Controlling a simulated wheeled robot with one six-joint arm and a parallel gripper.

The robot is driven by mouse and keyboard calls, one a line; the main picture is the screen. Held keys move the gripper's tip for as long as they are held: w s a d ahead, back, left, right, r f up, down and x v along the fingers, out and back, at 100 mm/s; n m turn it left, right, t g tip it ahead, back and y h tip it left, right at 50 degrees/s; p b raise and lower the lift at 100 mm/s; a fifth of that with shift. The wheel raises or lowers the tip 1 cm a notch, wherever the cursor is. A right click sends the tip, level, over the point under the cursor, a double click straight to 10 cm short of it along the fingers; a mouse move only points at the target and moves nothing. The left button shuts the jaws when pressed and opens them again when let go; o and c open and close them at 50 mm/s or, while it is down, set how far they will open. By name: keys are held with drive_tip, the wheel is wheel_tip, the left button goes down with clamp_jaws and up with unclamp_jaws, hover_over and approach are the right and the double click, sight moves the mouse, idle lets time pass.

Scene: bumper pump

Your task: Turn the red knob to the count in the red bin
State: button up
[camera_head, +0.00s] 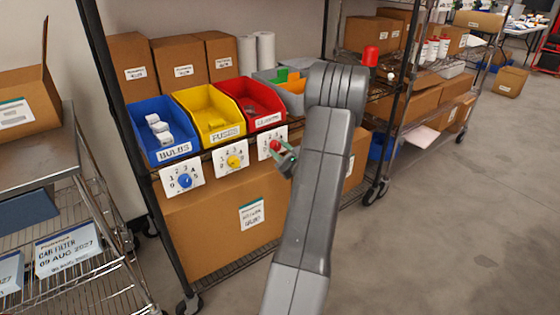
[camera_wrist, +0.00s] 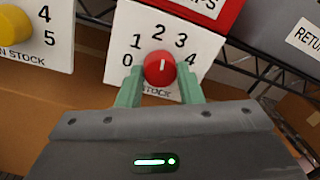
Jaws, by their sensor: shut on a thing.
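The red knob (camera_wrist: 160,68) is round and sits on a white dial plate (camera_wrist: 125,20) with numbers 0 to 4 visible. Its small pale mark points up, about at the 2. My gripper (camera_wrist: 160,88) is shut on the knob, one green finger on each side. In the head view, the red knob (camera_head: 275,146) is partly covered by my gripper (camera_head: 287,157). The red bin (camera_head: 265,121) stands above the dial on the shelf. Dark items (camera_head: 250,108) lie in it, too small and unclear to count.
A yellow bin (camera_head: 217,136) with a yellow knob (camera_head: 234,161) and a blue bin (camera_head: 165,155) with a blue knob (camera_head: 185,181) are to the left. A grey bin (camera_head: 265,76) with green and orange things is to the right, partly behind my arm. A large carton fills the lower shelf.

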drive_tip(key=shift+f+n+b, duration=0.15)
drive_tip(key=shift+n+b, duration=0.55)
drive_tip(key=shift+b, duration=0.1)
drive_tip(key=o, duration=1)
drive_tip(key=v, duration=1.3)
drive_tip(key=shift+s+d+p, duration=0.3)
drive_tip(key=shift+p, duration=0.05)
drive_tip(key=shift+w, duration=0.1)
